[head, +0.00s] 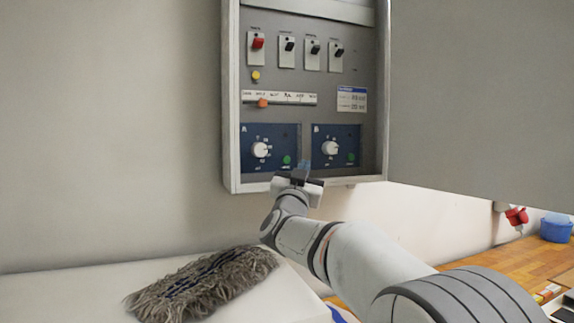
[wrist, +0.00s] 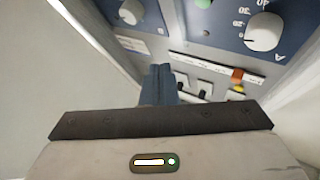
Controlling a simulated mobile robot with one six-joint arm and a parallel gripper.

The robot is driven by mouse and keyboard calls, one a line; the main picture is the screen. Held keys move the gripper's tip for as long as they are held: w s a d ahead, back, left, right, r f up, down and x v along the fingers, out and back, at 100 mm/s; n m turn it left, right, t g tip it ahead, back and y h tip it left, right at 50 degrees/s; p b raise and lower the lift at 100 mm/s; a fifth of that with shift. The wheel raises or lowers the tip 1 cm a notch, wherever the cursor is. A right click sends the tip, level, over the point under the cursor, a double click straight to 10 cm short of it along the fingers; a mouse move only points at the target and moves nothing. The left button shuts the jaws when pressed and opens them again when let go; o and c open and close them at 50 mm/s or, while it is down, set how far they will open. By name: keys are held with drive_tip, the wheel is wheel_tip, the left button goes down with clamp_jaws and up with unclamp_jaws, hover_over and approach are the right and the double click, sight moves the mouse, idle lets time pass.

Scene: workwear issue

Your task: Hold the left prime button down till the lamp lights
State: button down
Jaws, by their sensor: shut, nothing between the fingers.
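The control cabinet holds two blue panels, A (head: 270,137) on the left and B (head: 337,138) on the right. Each has a white knob and a green button low on its right. The left green button (head: 286,159) also shows at the top edge of the wrist view (wrist: 203,3), partly cut off. The right green button (head: 350,157) shows in the head view. My gripper (head: 304,165) is shut and empty, in front of the cabinet's lower part, right of the left button. Its fingertips in the wrist view (wrist: 158,68) are apart from that button. I cannot make out a lit lamp.
Above the panels are a slider strip with an orange slider (head: 262,103), a yellow round part (head: 256,76) and several switches. The open cabinet door (head: 480,95) stands at right. A shaggy grey mop head (head: 203,283) lies on the white surface below.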

sight(286, 160)
idle(0.3)
drive_tip(key=w+a+p, duration=0.1)
drive_tip(key=w+p, duration=0.1)
drive_tip(key=w+a+p, duration=0.1)
drive_tip(key=w+p, duration=0.1)
drive_tip(key=w, duration=0.1)
drive_tip(key=w+a+p, duration=0.1)
drive_tip(key=w+p, duration=0.1)
drive_tip(key=w, duration=0.1)
drive_tip(key=shift+a, duration=0.2)
drive_tip(key=shift+w, duration=0.2)
idle(1.8)
drive_tip(key=shift+w+a, duration=0.15)
drive_tip(key=shift+w, duration=0.1)
drive_tip(key=shift+w+a+p, duration=0.15)
drive_tip(key=shift+w+p, duration=0.2)
idle(0.7)
drive_tip(key=shift+s, duration=0.1)
idle(1.8)
drive_tip(key=shift+s+d+b, duration=0.35)
drive_tip(key=shift+s+b, duration=0.3)
drive_tip(key=shift+b, duration=0.2)
drive_tip(key=shift+s, duration=0.1)
